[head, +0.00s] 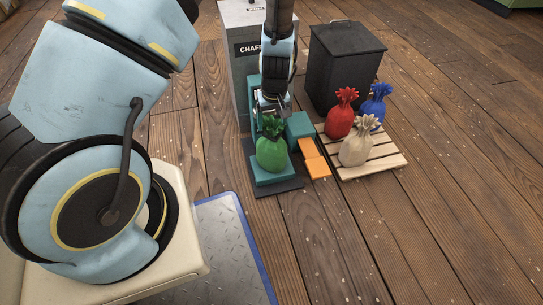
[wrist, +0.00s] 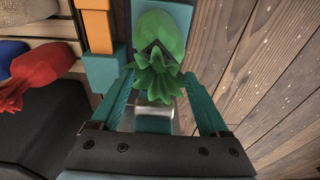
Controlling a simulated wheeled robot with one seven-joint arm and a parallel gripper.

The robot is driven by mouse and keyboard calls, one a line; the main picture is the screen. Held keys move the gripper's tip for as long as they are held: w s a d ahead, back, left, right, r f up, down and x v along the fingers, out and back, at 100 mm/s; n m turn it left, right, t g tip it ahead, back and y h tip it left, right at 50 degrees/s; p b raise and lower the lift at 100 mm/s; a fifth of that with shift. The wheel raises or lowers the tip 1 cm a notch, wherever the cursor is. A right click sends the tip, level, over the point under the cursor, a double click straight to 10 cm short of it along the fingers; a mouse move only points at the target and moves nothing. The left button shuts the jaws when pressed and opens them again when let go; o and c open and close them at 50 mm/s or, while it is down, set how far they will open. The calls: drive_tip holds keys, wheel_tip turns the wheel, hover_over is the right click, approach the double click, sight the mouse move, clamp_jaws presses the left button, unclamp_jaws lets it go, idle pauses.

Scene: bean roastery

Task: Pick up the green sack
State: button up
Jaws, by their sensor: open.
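The green sack (head: 271,151) stands upright on the teal platform (head: 275,178) of a stand with a dark base. In the wrist view the sack (wrist: 160,40) shows its gathered, ruffled top pointing toward my palm. My gripper (head: 268,112) comes down from above, just behind the sack's top in the head view. In the wrist view my gripper (wrist: 161,78) is open, one finger on each side of the ruffled top, with visible gaps. It holds nothing. The sack partly hides the fingertips in the head view.
A red sack (head: 341,116), a blue sack (head: 377,100) and a beige sack (head: 356,149) stand on a wooden pallet (head: 386,160) to the right. An orange strip (head: 314,157) lies between. A dark bin (head: 343,62) and a grey chaff box (head: 239,75) stand behind. Floor at front right is clear.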

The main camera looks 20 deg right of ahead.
sight(272, 126)
drive_tip(key=f+b, duration=0.1)
drive_tip(key=f, duration=0.2)
drive_tip(key=f+b, duration=0.1)
drive_tip(key=f, duration=0.1)
drive_tip(key=shift+w+d+f+b, duration=0.1)
drive_tip(key=shift+w+d+b, duration=0.05)
drive_tip(key=shift+w+b, duration=0.2)
clamp_jaws()
idle(1.1)
